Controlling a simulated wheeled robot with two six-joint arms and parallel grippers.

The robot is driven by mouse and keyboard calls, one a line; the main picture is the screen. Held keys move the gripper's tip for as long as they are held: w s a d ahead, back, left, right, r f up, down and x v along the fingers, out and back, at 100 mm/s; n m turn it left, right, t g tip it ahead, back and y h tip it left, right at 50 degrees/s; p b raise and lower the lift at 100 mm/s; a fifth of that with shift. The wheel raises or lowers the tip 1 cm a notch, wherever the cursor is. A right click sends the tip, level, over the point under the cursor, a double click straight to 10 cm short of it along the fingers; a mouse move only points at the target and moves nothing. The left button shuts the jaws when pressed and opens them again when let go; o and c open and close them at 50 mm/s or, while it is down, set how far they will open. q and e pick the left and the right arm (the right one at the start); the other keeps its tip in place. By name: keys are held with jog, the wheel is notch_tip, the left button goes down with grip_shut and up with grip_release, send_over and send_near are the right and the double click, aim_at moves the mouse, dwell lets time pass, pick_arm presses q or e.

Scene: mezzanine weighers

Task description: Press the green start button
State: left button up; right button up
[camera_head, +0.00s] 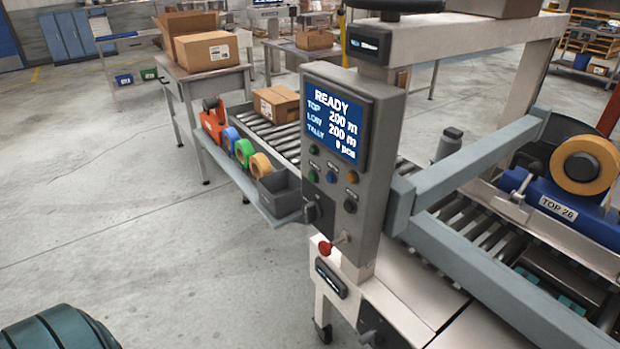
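The control panel (345,165) is a grey upright box on the machine's frame, near the middle of the view. Its blue screen (334,121) reads READY, with lines for TOP, LOW and TALLY. Below the screen are small round controls. The labels are too small to read. Neither of my grippers is in view, and nothing covers the panel's front.
A grey beam (475,160) extends right. The floor at left is open.

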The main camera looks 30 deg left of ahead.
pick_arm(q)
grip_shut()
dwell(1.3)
